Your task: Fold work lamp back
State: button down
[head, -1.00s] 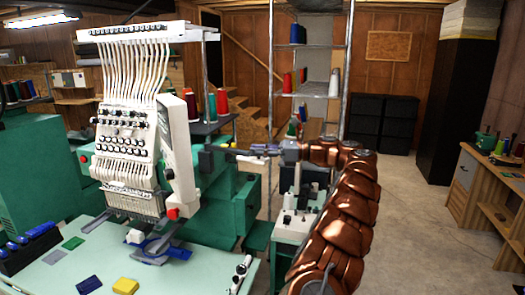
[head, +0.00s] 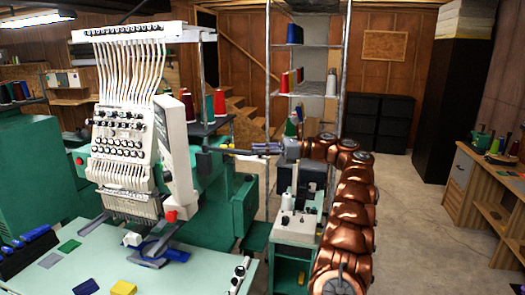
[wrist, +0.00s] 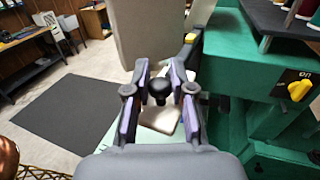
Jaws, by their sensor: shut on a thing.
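The work lamp shows in the head view as a slim dark arm (head: 229,152) reaching right from a dark block beside the white embroidery head. My gripper (head: 264,149) is at the right end of this arm, in front of the metal shelf. In the wrist view my gripper (wrist: 160,92) is shut on a black round knob (wrist: 158,87), which sits between the two purple-edged fingers. The knob appears to belong to the lamp; its join to the lamp arm is hidden. A pale flat piece (wrist: 161,117) lies behind the knob, partly hidden by the fingers.
The multi-needle embroidery machine (head: 125,120) stands left, with its pale green table (head: 75,262) in front. Green machine housing with a yellow switch (wrist: 299,90) is close on the right in the wrist view. Floor at right is open.

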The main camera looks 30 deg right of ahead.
jog(key=shift+w+d+f, duration=0.1)
jog(key=shift+f, duration=0.1)
dwell(0.3)
jog(key=c, duration=1)
grip_release()
jog(key=shift+c, duration=0.2)
jog(key=shift+a, duration=0.3)
